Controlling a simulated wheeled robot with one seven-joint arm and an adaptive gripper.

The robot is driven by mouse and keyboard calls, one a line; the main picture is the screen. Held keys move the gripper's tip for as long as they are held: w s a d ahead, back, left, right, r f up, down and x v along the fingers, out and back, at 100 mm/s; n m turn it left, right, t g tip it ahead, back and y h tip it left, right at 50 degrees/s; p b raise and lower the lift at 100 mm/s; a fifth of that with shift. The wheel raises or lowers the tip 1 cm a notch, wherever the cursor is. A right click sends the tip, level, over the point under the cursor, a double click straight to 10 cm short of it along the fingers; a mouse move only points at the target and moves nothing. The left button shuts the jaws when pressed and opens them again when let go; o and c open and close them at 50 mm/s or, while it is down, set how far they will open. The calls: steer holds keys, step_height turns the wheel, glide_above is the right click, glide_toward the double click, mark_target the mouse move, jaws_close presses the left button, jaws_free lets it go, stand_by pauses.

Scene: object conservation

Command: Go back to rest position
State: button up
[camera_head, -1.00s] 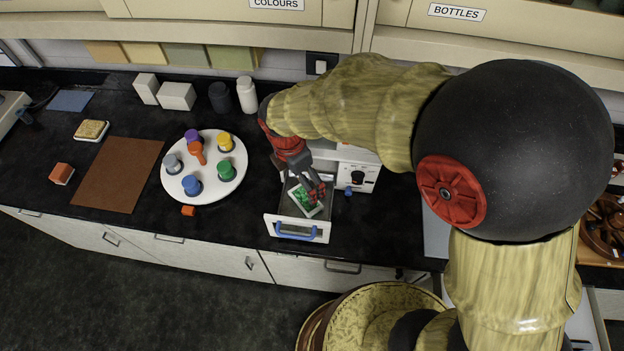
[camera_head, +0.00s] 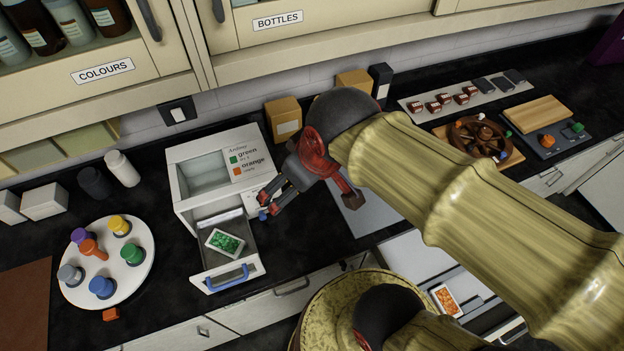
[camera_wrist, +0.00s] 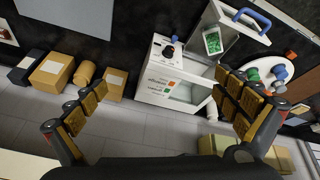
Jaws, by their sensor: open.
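My gripper (camera_head: 276,200) is open and empty. In the head view it hangs in the air just right of the white machine (camera_head: 200,165) with its open drawer. In the wrist view my gripper's two fingers (camera_wrist: 165,112) are spread wide with nothing between them. A small white tray of green pieces (camera_head: 225,242) lies in the open drawer (camera_head: 228,270), which has a blue handle. The drawer and its tray of green pieces (camera_wrist: 213,42) also show in the wrist view, apart from the fingers. My arm stretches from the gripper to the lower right.
A round white plate (camera_head: 128,285) with several coloured-topped pieces stands left of the drawer. A tray of orange pieces (camera_head: 446,300) lies lower right, beside my arm. A brown wheel (camera_head: 480,137) sits at the right. Cupboards (camera_head: 330,25) overhang the counter's back.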

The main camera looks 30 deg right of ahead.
steer(key=s+m, duration=0.1)
steer(key=s+d+m, duration=0.1)
steer(key=m, duration=0.1)
steer(key=shift+s+d+r+t, duration=0.2)
steer(key=shift+d+r+t, duration=0.1)
steer(key=shift+r, duration=0.1)
step_height(320, 180, down, 7)
steer(key=b, duration=0.7)
steer(key=shift+f, duration=0.2)
steer(key=shift+c, duration=0.4)
